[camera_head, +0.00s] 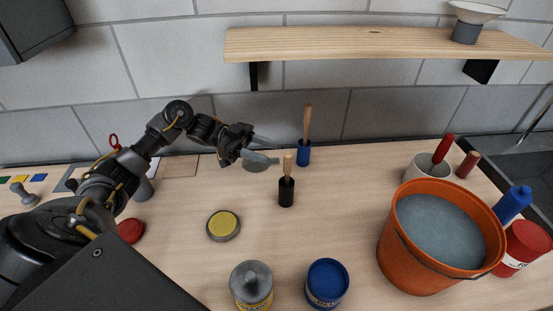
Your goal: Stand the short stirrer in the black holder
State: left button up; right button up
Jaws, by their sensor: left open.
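A short wooden stirrer (288,165) stands upright in the black holder (286,193), near the middle of the table. Its lower part is hidden inside the holder. A longer wooden stirrer (307,121) stands in a blue holder (304,154) behind it and to the right. My left gripper (273,150) is open, just left of and behind the short stirrer's top, with its fingers pointing right. It appears apart from the short stirrer and holds nothing that I can see. My right gripper is out of view.
An orange bucket (393,238) of grey liquid stands at the right, by a white pot (420,169). A yellow-topped tin (223,225), a grey-lidded tin (251,285) and a blue tin (327,283) stand in front. A wooden shelf (380,43) hangs above.

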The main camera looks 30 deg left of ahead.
pick_arm(q)
jog(key=a+b, duration=0.2)
jog(key=a, duration=0.4)
jog(key=shift+s+b, duration=0.35)
jog(key=shift+r, duration=0.1)
dwell(0.4)
